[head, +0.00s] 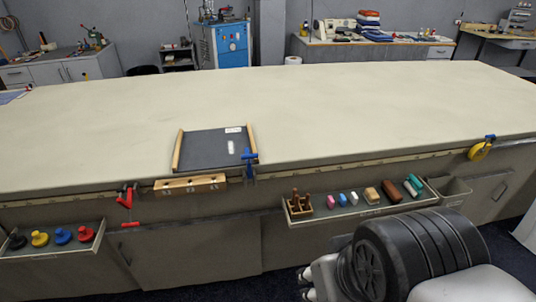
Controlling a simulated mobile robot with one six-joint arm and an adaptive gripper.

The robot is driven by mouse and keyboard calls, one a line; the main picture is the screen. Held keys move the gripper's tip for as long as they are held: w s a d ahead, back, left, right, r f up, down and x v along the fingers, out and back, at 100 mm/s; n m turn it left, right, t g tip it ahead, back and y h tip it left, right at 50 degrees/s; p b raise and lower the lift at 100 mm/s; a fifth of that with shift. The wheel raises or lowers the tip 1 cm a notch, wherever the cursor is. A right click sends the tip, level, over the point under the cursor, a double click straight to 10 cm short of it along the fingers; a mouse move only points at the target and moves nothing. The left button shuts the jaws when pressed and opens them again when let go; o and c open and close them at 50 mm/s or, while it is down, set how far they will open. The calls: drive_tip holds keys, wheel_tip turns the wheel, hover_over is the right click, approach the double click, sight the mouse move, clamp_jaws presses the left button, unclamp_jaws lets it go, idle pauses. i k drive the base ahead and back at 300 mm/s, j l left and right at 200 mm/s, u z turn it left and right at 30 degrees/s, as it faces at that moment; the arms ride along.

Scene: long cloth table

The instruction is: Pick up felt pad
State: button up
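No thing can be told for certain as the felt pad at this size. A flat dark grey board (212,150) with wooden side rails lies near the table's front edge, and a small white piece (231,147) lies on it. Small blocks lie in the right front tray (300,218): a pink one (330,201), a blue one (342,199), a white one (353,198), a tan one (370,194), a brown one (391,191) and green ones (415,181). My arm's links fill the lower right. My gripper's fingers cannot be made out.
The long cloth table (330,110) is mostly bare. A blue clamp (249,160), a red clamp (126,197) and a drilled wooden block (190,184) sit along its front edge. A left tray (60,248) holds coloured knobs. A yellow tape roll (480,150) hangs at the right.

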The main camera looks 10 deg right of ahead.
sight(372, 197)
drive_tip(key=i+l, duration=0.2)
drive_tip(key=l, duration=0.2)
drive_tip(key=i+l, duration=0.2)
drive_tip(key=l, duration=0.2)
drive_tip(key=i+l, duration=0.2)
drive_tip(key=l, duration=0.2)
drive_tip(key=i+l, duration=0.25)
drive_tip(key=l, duration=0.15)
drive_tip(key=i+l, duration=0.2)
drive_tip(key=l, duration=0.2)
drive_tip(key=i+l, duration=0.2)
drive_tip(key=l, duration=0.2)
